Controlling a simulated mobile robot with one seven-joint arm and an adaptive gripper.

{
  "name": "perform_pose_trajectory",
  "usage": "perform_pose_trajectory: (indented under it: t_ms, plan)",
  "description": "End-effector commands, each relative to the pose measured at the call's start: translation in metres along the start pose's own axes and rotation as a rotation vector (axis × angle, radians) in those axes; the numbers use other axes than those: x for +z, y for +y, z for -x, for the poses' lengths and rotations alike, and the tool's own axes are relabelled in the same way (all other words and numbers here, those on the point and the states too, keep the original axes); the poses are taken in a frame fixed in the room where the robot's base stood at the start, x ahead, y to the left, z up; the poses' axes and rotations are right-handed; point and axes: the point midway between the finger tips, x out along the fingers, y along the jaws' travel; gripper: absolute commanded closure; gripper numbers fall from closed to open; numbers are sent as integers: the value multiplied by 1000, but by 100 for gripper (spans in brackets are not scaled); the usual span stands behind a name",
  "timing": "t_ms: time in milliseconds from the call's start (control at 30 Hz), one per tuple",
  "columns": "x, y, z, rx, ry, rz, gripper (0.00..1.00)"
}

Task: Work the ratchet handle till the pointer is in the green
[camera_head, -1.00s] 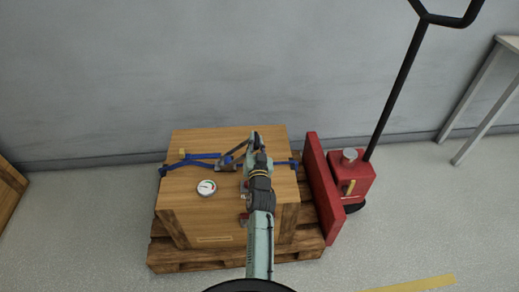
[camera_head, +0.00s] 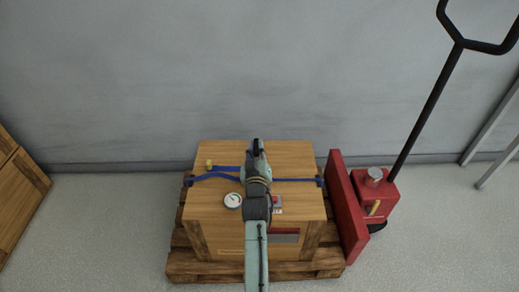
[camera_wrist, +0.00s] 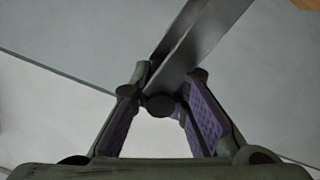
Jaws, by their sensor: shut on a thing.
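The ratchet handle is a grey metal lever (camera_wrist: 190,45) in the wrist view. My gripper (camera_wrist: 165,88) is shut on its dark round grip (camera_wrist: 159,104), between purple finger pads. In the head view my gripper (camera_head: 256,150) is above the top of the wooden crate (camera_head: 290,160), and my arm hides the ratchet body. A blue strap (camera_head: 225,175) runs across the crate top. The round white gauge (camera_head: 233,201) lies on the crate left of my arm. Green shows on its dial, but the pointer is too small to read surely.
The crate stands on a wooden pallet (camera_head: 210,270). A red pallet jack (camera_head: 375,190) with a tall black handle (camera_head: 430,105) stands at the right. A yellow knob (camera_head: 210,163) sits by the strap. Another wooden crate (camera_head: 18,185) is at the left, and a grey wall is behind.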

Motion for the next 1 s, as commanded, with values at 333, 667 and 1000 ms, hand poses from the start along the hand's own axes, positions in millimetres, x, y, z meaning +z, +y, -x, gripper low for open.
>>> perform_pose_trajectory:
  t_ms: [333, 667, 1000]
  plan:
    - [0, -4, 0, -4, -3, 34, 100]
    - [1, -4, 0, -3, -4, 32, 79]
    - [3, -5, 0, -5, -8, 32, 64]
